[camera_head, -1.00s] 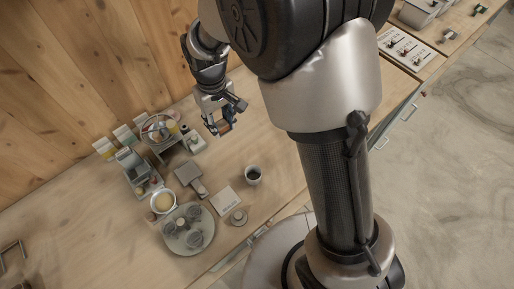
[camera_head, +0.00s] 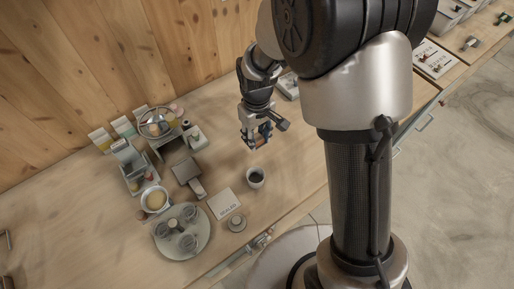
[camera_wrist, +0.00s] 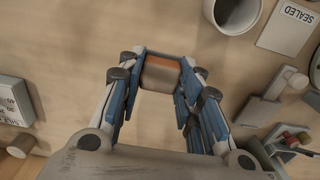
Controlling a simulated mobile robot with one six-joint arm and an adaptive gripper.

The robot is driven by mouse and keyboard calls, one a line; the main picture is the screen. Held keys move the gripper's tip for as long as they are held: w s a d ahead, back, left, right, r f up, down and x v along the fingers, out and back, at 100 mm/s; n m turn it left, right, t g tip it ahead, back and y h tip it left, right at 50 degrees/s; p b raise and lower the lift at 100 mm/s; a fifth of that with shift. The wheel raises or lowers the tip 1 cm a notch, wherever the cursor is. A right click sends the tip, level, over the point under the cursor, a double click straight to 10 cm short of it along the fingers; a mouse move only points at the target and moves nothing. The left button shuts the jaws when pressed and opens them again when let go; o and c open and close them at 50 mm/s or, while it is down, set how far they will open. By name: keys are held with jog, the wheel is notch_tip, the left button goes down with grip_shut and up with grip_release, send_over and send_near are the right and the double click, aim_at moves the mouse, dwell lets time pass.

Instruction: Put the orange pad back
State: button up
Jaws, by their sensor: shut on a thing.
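My gripper (camera_head: 257,138) is above the wooden counter in the head view, just behind the dark-filled cup (camera_head: 255,178). In the wrist view my gripper (camera_wrist: 160,72) is shut on a small block, the orange pad (camera_wrist: 160,74). The pad has an orange strip along its far edge and a brownish face towards the camera. Its sides are covered by the fingertips. In the head view only a small orange patch of it shows between the fingers. It appears clear of the counter.
The cup also shows in the wrist view (camera_wrist: 232,12), beside a card marked SEALED (camera_wrist: 286,27). Bare counter lies between my gripper and the cup.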

aim_at(257, 152)
jog(key=shift+f+b, duration=0.75)
jog(key=shift+f, duration=1.9)
jog(key=shift+f, duration=0.15)
jog(key=o, duration=0.9)
jog(key=shift+o, duration=0.2)
